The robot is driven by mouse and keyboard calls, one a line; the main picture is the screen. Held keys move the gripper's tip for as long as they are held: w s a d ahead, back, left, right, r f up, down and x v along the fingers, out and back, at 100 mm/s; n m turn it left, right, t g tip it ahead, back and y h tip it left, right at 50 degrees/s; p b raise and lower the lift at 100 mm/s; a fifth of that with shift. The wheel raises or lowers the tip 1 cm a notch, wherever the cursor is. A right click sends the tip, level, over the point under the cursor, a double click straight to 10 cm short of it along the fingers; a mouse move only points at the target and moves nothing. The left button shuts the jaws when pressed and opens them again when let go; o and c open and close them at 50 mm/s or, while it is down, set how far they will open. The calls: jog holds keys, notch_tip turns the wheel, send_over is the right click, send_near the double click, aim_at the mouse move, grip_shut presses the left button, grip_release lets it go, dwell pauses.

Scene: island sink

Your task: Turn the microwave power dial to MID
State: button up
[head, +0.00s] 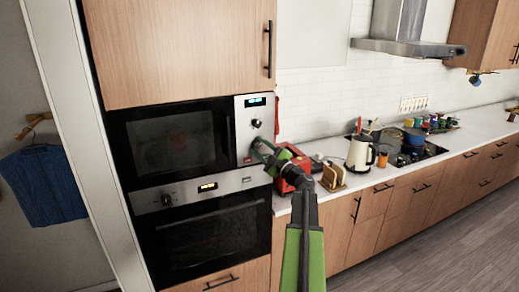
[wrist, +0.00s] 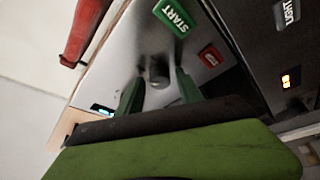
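The microwave (head: 172,138) is built into the cabinet, with a silver control panel (head: 242,130) on its right side. An upper dial (head: 256,123) shows below the lit display (head: 257,101). My gripper (head: 257,146) is at the panel's lower part and hides what lies behind it in the head view. In the wrist view, a dark round dial (wrist: 158,72) sits between the two green fingers of my gripper (wrist: 159,82). The fingers stand apart, with gaps beside the dial. The dial's MID mark cannot be read.
A green START button (wrist: 171,15) and a red button (wrist: 210,57) lie close to the fingers. The oven (head: 210,225) is below the microwave.

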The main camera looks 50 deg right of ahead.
jog(key=shift+o, duration=0.2)
jog(key=shift+s+f, duration=0.1)
jog(key=shift+s+a+f, duration=0.1)
jog(key=shift+s+f, duration=0.05)
jog(key=shift+s, duration=0.25)
jog(key=b+v, duration=0.4)
jog(key=v, duration=1.2)
jog(key=shift+s, duration=0.25)
